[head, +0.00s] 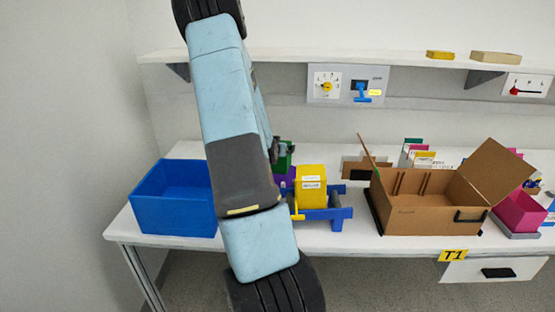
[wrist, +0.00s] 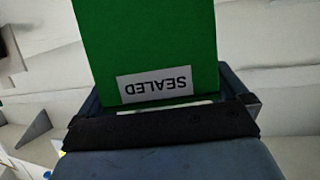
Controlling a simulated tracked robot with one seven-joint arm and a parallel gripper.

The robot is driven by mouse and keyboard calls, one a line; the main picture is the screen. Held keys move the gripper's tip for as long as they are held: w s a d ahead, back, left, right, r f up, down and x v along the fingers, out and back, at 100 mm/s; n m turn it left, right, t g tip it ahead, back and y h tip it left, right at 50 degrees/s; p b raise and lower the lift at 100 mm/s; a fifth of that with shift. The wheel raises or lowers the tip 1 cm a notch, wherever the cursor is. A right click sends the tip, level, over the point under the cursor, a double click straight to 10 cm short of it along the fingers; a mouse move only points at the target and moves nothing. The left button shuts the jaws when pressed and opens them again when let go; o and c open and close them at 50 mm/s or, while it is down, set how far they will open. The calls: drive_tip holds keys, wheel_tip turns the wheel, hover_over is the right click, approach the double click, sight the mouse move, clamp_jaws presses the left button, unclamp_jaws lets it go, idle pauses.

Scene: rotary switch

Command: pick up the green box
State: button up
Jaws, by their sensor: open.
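The green box (wrist: 145,45) fills the upper middle of the wrist view, with a white "SEALED" label upside down near its lower edge. In the head view the green box (head: 285,156) shows only as a small piece behind my arm, at the back of the table. My gripper (wrist: 160,112) is open, its dark parts showing below and beside the box's near end in the wrist view. I cannot tell whether it touches the box. In the head view my arm hides most of the gripper.
A blue bin (head: 175,210) stands left of my arm. A yellow box (head: 311,187) sits in a blue cradle (head: 338,214) just right of it. Further right are an open cardboard box (head: 420,220) and a pink bin (head: 520,212). A shelf (head: 360,58) and switch panel (head: 347,86) are behind.

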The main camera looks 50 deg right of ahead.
drive_tip(key=shift+w+d, duration=0.1)
drive_tip(key=shift+d, duration=0.05)
drive_tip(key=shift+c, duration=0.5)
drive_tip(key=c, duration=0.9)
